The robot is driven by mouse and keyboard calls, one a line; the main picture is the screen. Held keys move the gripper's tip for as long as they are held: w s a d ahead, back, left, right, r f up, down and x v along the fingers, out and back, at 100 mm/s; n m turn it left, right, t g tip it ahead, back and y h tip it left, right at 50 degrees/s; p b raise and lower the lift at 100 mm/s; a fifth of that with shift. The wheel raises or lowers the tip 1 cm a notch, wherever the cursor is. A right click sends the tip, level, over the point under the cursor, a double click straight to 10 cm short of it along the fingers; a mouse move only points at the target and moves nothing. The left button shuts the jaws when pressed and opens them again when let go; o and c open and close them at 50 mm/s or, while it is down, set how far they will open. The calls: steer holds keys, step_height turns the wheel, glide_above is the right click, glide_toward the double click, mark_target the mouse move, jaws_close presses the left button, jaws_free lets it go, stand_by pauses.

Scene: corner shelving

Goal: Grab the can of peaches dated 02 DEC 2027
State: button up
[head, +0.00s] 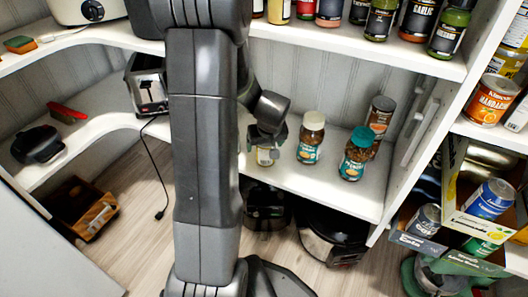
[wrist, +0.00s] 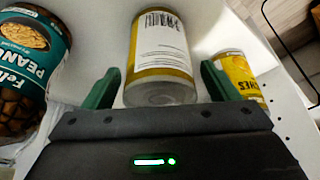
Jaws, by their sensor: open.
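In the wrist view my gripper (wrist: 160,84) is open, with its green fingers on either side of a can with a white, barcoded label and yellow bands (wrist: 160,45). The can's near end is close to the palm, and I cannot tell whether the fingers touch it. A second, yellow can (wrist: 238,75) with partly cut-off lettering stands just right of the right finger. No date is readable on either can. In the head view my gripper (head: 266,140) is low over the middle shelf, and a small yellow-labelled can (head: 266,157) shows just below it.
A teal-labelled peanut jar (wrist: 32,55) stands close left of my gripper. Two teal-labelled jars (head: 310,140) (head: 354,158) and a brown can (head: 381,112) stand right of it on the shelf (head: 330,190). A mandarin can (head: 491,100) is on the right shelving. The shelf above limits headroom.

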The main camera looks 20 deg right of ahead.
steer(key=c, duration=1.3)
steer(key=shift+r, duration=0.2)
